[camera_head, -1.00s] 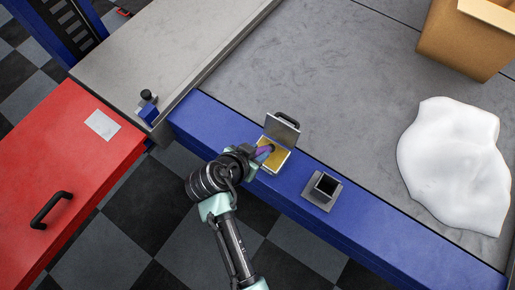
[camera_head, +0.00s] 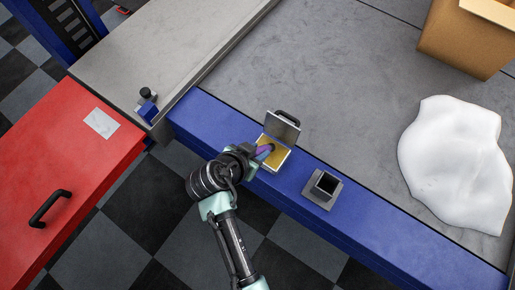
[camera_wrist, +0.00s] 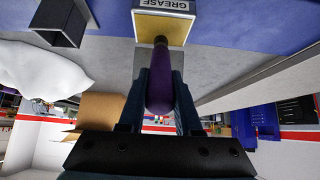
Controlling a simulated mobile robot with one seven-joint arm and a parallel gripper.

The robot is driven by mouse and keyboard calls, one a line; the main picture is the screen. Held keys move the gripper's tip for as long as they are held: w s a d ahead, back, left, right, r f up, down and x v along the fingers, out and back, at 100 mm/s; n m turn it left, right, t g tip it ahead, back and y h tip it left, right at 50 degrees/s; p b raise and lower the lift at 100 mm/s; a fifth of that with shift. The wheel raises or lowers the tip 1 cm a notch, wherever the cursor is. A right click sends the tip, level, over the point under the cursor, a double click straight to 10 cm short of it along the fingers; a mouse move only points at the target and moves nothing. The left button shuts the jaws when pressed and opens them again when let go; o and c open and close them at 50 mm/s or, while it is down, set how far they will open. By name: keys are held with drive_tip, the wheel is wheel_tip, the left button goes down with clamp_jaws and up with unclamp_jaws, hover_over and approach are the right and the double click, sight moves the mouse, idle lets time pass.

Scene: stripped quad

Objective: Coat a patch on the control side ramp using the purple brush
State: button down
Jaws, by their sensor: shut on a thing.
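My gripper (camera_wrist: 161,100) is shut on the purple brush (camera_wrist: 160,90), whose handle lies between the two fingers in the wrist view. In the head view the purple brush (camera_head: 263,151) reaches over an open tin (camera_head: 272,160) of yellow grease on the blue beam. The tin (camera_wrist: 163,6) reads "GREASE" in the wrist view, and the brush's dark head is at its yellow contents. I cannot tell how deep it sits. The grey ramp (camera_head: 160,45) is at the upper left in the head view. No coated patch shows on its visible surface.
A square grey holder (camera_head: 323,190) stands on the blue beam (camera_head: 400,240), right of the tin. A small blue block with a black knob (camera_head: 148,103) sits at the ramp's corner. A red cabinet (camera_head: 70,160) is at left. A white mound (camera_head: 455,165) and cardboard box (camera_head: 470,40) are at right.

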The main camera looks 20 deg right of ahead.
drive_tip(key=shift+f+b, duration=0.4)
drive_tip(key=shift+f, duration=0.15)
idle(1.0)
drive_tip(key=shift+s, duration=0.1)
wheel_tip(320, 180, up, 7)
drive_tip(key=p, duration=0.6)
drive_tip(key=shift+r, duration=0.15)
idle(0.9)
